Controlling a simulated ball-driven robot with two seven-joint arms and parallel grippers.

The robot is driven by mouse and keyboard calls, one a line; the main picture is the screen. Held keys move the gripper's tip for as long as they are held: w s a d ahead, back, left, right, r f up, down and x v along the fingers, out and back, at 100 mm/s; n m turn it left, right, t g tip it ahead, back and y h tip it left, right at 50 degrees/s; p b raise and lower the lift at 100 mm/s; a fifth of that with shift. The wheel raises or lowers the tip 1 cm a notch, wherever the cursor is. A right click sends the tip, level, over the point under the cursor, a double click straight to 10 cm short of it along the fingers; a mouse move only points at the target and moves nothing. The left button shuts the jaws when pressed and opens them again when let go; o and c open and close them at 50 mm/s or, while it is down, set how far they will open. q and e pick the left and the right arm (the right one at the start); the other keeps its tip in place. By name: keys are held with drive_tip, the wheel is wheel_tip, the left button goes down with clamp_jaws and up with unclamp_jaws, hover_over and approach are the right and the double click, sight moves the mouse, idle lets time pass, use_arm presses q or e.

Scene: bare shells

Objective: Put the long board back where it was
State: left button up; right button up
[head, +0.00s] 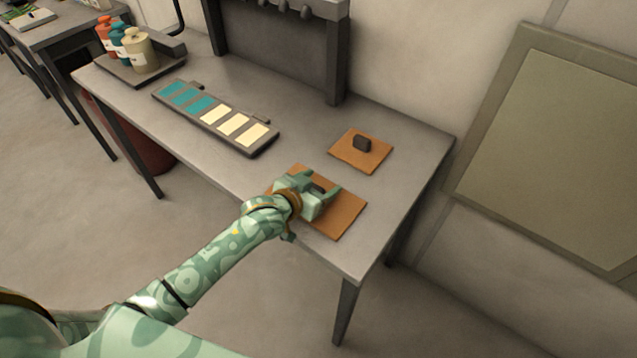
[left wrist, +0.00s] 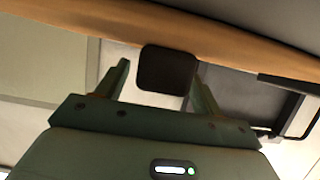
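The long board (head: 345,213) is a flat orange-brown rectangle by the table's front edge, with a dark handle block on it. It also shows in the left wrist view (left wrist: 225,38), as a band across the top with the dark block (left wrist: 168,70) hanging from it in that picture. My left gripper (head: 320,185) is at this block, its fingers on either side. In the left wrist view a gap shows between the left finger and the block; the right finger is close to it, and I cannot tell if it touches. The arm covers part of the board. My right gripper is not in view.
A smaller orange-brown board (head: 375,160) with a dark block lies behind. A dark tray (head: 262,149) with teal and cream cards lies to the left. Several bottles (head: 138,52) stand farther left. A dark frame (head: 338,60) rises at the back. The table's right end is bare.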

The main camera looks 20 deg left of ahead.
use_arm(q)
drive_tip(key=shift+s+f, duration=0.3)
drive_tip(key=shift+f, duration=0.3)
drive_tip(key=shift+w+r, duration=0.1)
drive_tip(key=shift+r, duration=0.3)
drive_tip(key=p+v, duration=0.1)
drive_tip(key=v, duration=0.2)
drive_tip(key=p+v, duration=0.1)
drive_tip(key=v, duration=0.3)
drive_tip(key=r+p+v, duration=0.1)
drive_tip(key=v, duration=0.2)
drive_tip(key=shift+r, duration=0.1)
drive_tip(key=shift+p+v, duration=0.3)
drive_tip(key=shift+v, duration=0.5)
drive_tip(key=shift+a, duration=0.1)
